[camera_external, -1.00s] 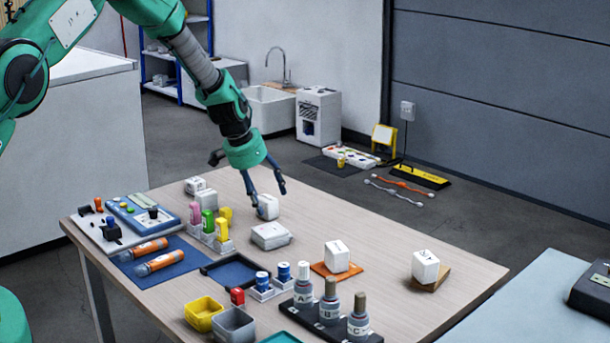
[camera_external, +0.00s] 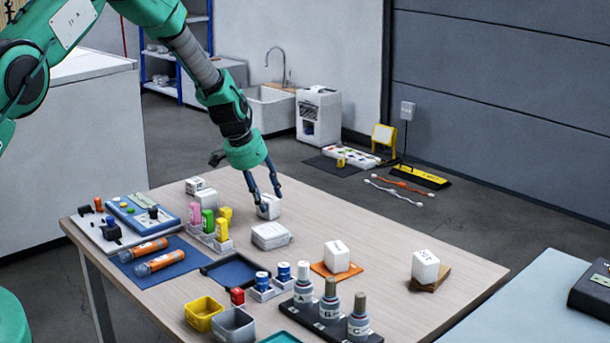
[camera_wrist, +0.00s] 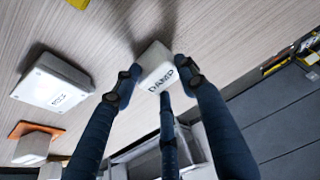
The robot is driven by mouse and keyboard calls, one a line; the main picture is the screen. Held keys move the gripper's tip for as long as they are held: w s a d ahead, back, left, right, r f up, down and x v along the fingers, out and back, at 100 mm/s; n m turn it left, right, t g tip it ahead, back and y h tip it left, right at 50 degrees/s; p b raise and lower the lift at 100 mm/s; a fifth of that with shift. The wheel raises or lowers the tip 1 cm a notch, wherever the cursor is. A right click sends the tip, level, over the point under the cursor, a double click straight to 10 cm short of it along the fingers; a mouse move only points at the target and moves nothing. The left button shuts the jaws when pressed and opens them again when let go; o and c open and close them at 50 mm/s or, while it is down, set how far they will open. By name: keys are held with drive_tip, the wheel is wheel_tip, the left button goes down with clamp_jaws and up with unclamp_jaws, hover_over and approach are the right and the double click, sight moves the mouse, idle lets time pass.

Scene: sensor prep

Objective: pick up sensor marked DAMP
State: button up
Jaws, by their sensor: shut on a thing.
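I see no clear gap between the sensor and the table.
A flat white box (camera_external: 271,236) lies close in front of the sensor. Other white blocks stand on an orange mat (camera_external: 325,270), on a brown mat (camera_external: 436,283) and at back left (camera_external: 195,185). Bottles and trays fill the near side. The table's right rear is clear.

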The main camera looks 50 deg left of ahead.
sight(264, 199)
drive_tip(key=shift+r, duration=0.15)
wheel_tip(264, 199, up, 10)
drive_tip(key=p, duration=0.2)
idle(0.5)
drive_tip(key=shift+s+d, duration=0.1)
drive_tip(key=shift+s, duration=0.05)
idle(0.5)
